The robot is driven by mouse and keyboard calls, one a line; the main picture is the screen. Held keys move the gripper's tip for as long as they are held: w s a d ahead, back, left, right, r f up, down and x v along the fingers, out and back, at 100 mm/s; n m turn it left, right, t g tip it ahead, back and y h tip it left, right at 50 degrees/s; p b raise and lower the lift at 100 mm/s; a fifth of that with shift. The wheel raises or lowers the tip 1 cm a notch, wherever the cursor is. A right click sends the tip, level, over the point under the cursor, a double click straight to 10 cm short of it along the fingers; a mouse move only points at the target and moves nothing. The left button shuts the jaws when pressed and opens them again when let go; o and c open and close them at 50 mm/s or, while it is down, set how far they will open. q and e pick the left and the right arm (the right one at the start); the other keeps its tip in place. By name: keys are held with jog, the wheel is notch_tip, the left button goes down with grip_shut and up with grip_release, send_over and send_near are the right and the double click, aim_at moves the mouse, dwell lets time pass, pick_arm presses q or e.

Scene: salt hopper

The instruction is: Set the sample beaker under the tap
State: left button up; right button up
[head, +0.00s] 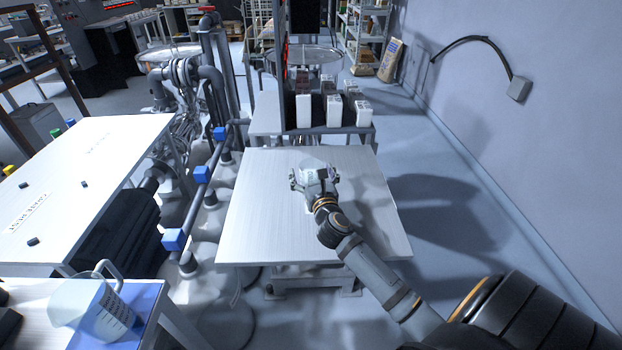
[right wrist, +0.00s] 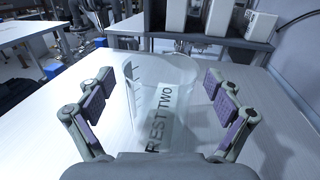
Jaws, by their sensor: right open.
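A clear beaker (right wrist: 150,75) with graduation marks stands upright on the white table, between the spread fingers of my right gripper (right wrist: 160,108). Gaps show between the beaker and the finger pads on both sides. In the head view the beaker (head: 313,165) is partly hidden by my right gripper (head: 314,176). A label reading "REST TWO" (right wrist: 163,118) shows through the beaker. A second clear vessel, a handled measuring jug (head: 88,308), stands at the lower left. I cannot pick out the tap with certainty. My left gripper is not in view.
The white table (head: 255,225) is otherwise clear around the beaker. White boxes (head: 334,110) stand on a bench behind it. Pipes with blue blocks (head: 201,174) run along its left side. A blue mat (head: 140,305) lies by the jug. A long white table (head: 90,170) stands left.

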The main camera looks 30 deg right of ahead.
jog(key=shift+w+d, duration=0.15)
jog(key=shift+w, duration=0.15)
jog(key=shift+s, duration=0.1)
jog(key=shift+c, duration=1.1)
jog(key=shift+r, duration=0.1)
jog(key=c, duration=1.2)
